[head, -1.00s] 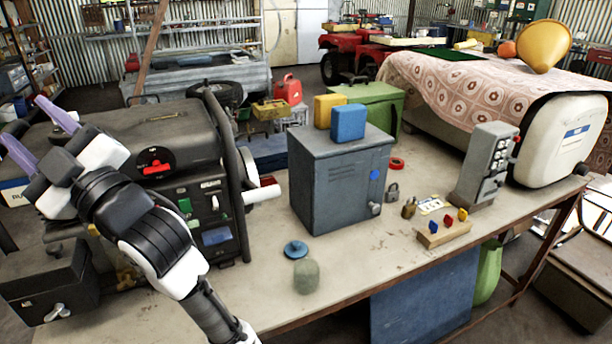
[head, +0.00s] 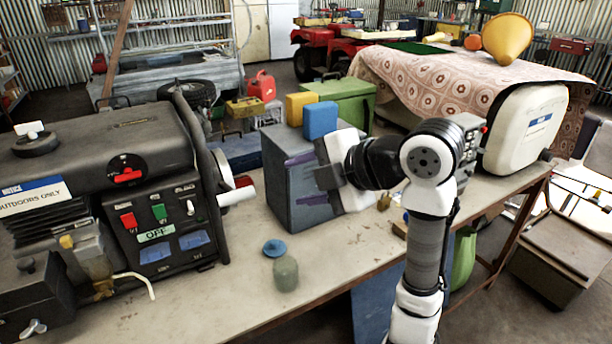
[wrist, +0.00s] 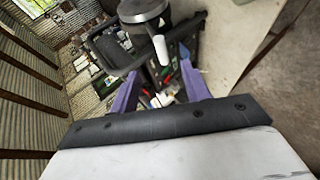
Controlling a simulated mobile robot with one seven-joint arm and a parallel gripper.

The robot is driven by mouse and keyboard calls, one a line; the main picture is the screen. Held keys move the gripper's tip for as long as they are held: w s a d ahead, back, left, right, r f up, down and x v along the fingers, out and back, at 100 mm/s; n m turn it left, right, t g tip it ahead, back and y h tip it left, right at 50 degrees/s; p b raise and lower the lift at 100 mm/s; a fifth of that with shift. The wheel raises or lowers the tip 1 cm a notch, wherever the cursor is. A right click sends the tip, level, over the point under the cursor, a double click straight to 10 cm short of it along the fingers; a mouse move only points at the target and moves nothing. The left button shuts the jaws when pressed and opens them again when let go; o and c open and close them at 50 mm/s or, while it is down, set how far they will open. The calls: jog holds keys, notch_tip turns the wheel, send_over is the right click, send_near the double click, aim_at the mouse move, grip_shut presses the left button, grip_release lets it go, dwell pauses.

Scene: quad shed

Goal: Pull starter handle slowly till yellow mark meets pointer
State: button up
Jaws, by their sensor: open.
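A dark generator (head: 158,150) stands on the bench at the left of the head view. A white bar-shaped handle (head: 237,196), seemingly the starter handle, sticks out from its right side beside a dark upright rim (head: 206,150). The handle also shows in the wrist view (wrist: 160,48), below a round grey part (wrist: 145,10). My gripper (head: 296,179) is open and empty, its purple fingers pointing left toward the handle with a gap between. In the wrist view my gripper (wrist: 160,92) has the handle beyond its fingertips. I cannot make out a yellow mark or pointer.
A grey metal cabinet (head: 275,185) stands behind my gripper, with yellow and blue blocks (head: 320,120) on top. A blue disc (head: 274,248) and a greenish cylinder (head: 286,274) lie on the bench (head: 215,300) in front.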

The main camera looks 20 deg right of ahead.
aim_at(253, 192)
jog(key=p+x, duration=0.2)
jog(key=x, duration=1.1)
jog(key=shift+a+p, duration=0.1)
jog(key=shift+p, duration=0.2)
jog(key=shift+c, duration=0.4)
grip_shut()
